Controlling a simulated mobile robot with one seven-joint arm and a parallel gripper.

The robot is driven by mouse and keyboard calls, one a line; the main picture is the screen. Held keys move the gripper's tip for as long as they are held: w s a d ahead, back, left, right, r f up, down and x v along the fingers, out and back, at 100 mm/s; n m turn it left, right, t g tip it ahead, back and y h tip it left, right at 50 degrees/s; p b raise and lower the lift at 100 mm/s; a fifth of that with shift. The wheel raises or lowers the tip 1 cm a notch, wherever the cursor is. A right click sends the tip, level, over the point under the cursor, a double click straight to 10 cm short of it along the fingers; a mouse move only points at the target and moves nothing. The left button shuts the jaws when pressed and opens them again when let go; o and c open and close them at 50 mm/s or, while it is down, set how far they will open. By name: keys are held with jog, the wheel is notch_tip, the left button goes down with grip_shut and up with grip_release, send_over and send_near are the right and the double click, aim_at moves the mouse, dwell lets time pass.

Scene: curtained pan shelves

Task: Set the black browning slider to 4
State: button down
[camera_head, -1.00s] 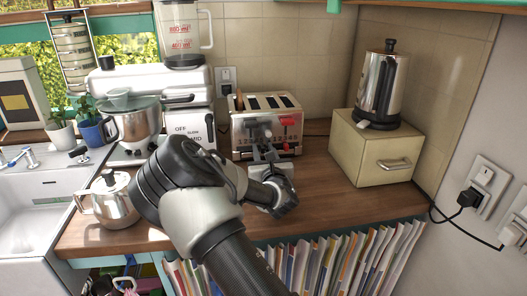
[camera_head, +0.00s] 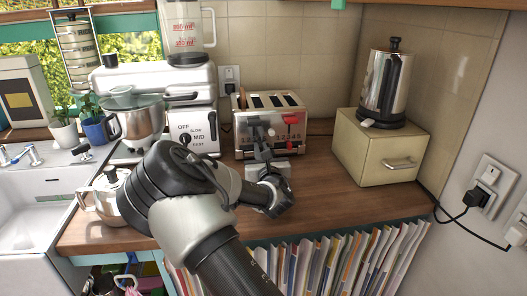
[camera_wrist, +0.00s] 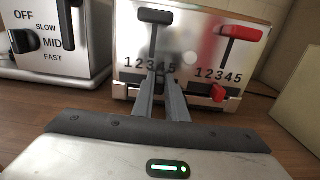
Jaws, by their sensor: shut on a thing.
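The silver toaster (camera_head: 277,106) stands on the wooden counter against the tiled wall. In the wrist view its front (camera_wrist: 190,40) shows a black lever (camera_wrist: 155,16) at left and a red lever (camera_wrist: 245,33) at right, each above a row of numbers 1 to 5. A red slider knob (camera_wrist: 218,92) sits low, near the middle of the right row. My gripper (camera_wrist: 163,80) is shut on the black browning slider below the left row, around the 4. The fingers hide the slider itself, so its exact setting is unclear. My gripper (camera_head: 263,150) also shows in the head view.
A white appliance with an OFF, SLOW, MID, FAST dial (camera_head: 193,133) stands close left of the toaster. A cream bread box (camera_head: 380,148) with a kettle (camera_head: 386,85) on top stands to the right. The counter between toaster and box is clear.

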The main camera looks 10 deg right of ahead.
jog(key=c, duration=1.8)
grip_release()
jog(key=shift+o, duration=0.2)
jog(key=s, duration=1.7)
jog(key=shift+s+p, duration=0.2)
jog(key=shift+p, duration=0.1)
